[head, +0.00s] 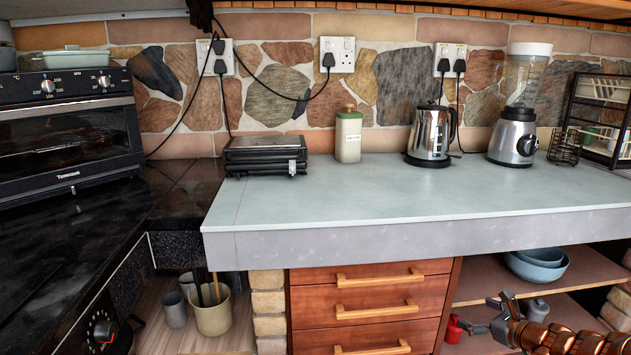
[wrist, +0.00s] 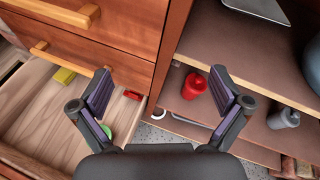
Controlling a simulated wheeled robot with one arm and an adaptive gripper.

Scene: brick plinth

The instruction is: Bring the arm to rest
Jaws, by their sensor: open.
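My gripper (wrist: 162,92) is open, its two dark fingers wide apart with nothing between them in the wrist view. In the head view my gripper (head: 484,316) is at the lower right, in front of the open shelves beside the drawers. My copper-coloured arm runs off the bottom right corner. Below the fingers in the wrist view, a red bottle (wrist: 195,86) and a grey bottle (wrist: 283,118) stand on a shelf, apart from the gripper.
An open drawer (wrist: 40,125) with a yellow item (wrist: 65,76) lies left of my gripper. The wooden drawer fronts (head: 368,304) and the grey-green worktop (head: 400,195) are close by. Blue bowls (head: 538,265) sit on the upper shelf. The worktop's front part is clear.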

